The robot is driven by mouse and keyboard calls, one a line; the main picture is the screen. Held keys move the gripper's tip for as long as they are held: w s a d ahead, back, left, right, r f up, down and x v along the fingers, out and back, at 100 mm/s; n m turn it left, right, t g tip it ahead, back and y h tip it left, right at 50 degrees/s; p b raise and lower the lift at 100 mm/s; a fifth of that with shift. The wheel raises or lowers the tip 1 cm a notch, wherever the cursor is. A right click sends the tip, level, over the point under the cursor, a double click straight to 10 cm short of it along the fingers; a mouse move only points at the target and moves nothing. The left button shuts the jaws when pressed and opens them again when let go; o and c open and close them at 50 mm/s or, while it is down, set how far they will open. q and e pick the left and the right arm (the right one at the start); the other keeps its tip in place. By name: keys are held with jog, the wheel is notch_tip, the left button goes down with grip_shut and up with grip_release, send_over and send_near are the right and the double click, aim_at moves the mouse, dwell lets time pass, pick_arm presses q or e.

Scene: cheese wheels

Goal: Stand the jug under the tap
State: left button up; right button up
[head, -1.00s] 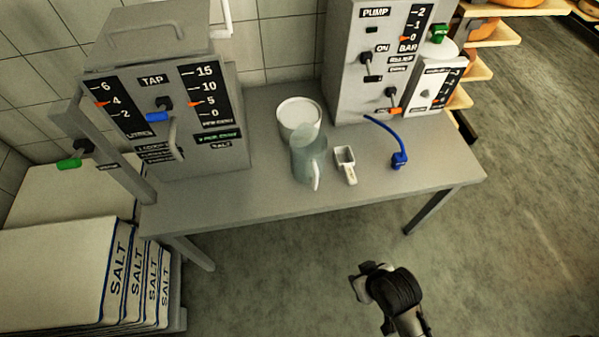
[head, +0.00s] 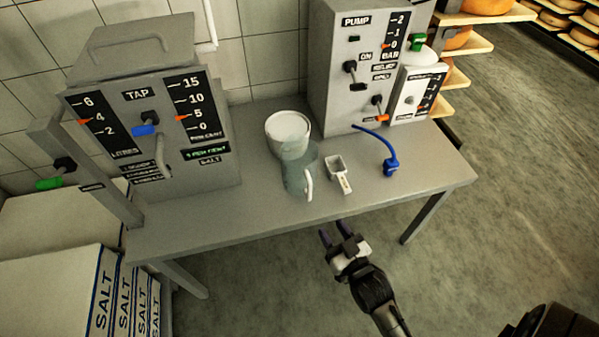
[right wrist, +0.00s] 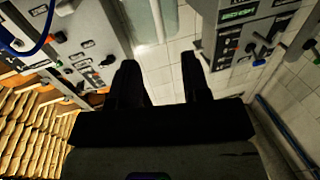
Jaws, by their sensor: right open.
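The clear jug (head: 297,168) stands upright on the grey table, its white handle toward the front edge. It stands just in front of a white tub and partly overlaps it in the head view. The tap unit (head: 150,115) is the grey box at the left of the table, with a bent spout (head: 161,156) on its front. My right gripper (head: 336,232) is open and empty, in front of the table's front edge, below and right of the jug. In the right wrist view its two dark fingers (right wrist: 162,78) are apart with nothing between them. My left gripper is not in view.
The white tub (head: 288,132), a white scoop (head: 339,174) and a blue hose end (head: 390,166) are on the table (head: 240,208). The pump unit (head: 335,70) stands at the back right. Salt sacks (head: 50,285) are stacked at lower left. Table space between tap unit and jug is clear.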

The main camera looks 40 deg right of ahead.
aim_at(310, 193)
jog(key=w+b, duration=0.1)
jog(key=w, duration=0.2)
jog(key=w+d+b, duration=0.1)
jog(key=w, duration=0.3)
jog(key=shift+d, duration=0.15)
jog(key=shift+w+d, duration=0.1)
jog(key=shift+w, duration=0.4)
jog(key=shift+w+b, duration=0.25)
jog(key=shift+b, duration=0.15)
jog(key=shift+w+d+r+b, duration=0.1)
jog(key=shift+w+d+b, duration=0.2)
jog(key=shift+w, duration=0.45)
jog(key=shift+w+d+r+b, duration=0.15)
jog(key=shift+w+b, duration=0.3)
jog(key=shift+w, duration=0.35)
jog(key=shift+w+d+r+b, duration=0.1)
jog(key=shift+w+d+b, duration=0.2)
jog(key=shift+w, duration=0.45)
jog(key=shift+a, duration=0.1)
jog(key=shift+s, duration=0.1)
jog(key=shift+c, duration=0.4)
grip_shut()
